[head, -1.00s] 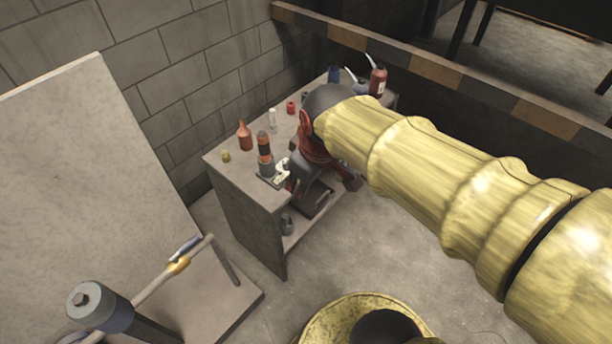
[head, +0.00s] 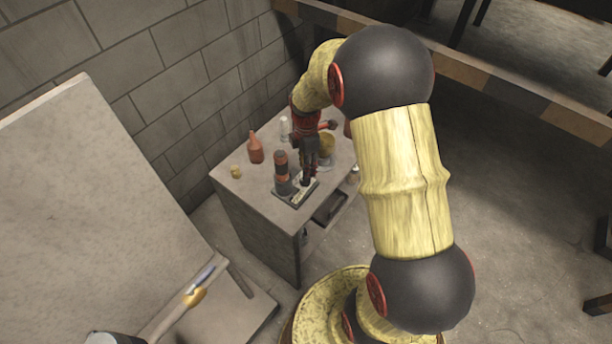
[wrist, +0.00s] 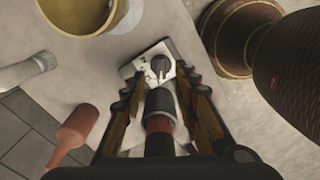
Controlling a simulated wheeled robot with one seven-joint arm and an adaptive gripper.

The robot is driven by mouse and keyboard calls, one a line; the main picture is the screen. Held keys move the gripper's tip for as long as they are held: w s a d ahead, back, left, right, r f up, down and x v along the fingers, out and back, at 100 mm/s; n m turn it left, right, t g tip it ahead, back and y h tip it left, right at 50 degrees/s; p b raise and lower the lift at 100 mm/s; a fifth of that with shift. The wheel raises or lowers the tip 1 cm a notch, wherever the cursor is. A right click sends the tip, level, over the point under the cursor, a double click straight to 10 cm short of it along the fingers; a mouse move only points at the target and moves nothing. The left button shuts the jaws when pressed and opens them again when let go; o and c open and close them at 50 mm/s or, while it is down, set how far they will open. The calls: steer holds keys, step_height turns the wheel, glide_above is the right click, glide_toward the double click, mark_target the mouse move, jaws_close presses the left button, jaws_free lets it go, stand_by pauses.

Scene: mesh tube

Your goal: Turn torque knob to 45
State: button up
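A torque device on a white, marked plate (head: 297,194) sits near the front corner of the workbench. The plate also shows in the wrist view (wrist: 139,69), with a small dark knob (wrist: 160,66) on it. The plate's printed numbers are too small to read. A dark cylinder with an orange-red band (head: 281,173) stands upright at the plate's left end in the head view. My gripper (head: 308,182) points down over the plate. In the wrist view its fingers (wrist: 159,80) are apart, one on each side of the knob and a grey cylinder (wrist: 160,100). Contact with the knob cannot be told.
A slanted board (head: 90,190) stands at left.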

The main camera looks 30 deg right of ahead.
step_height(320, 180, down, 5)
steer(key=shift+f+b, duration=0.15)
steer(key=shift+b, duration=0.65)
steer(key=shift+c, duration=0.3)
jaws_close()
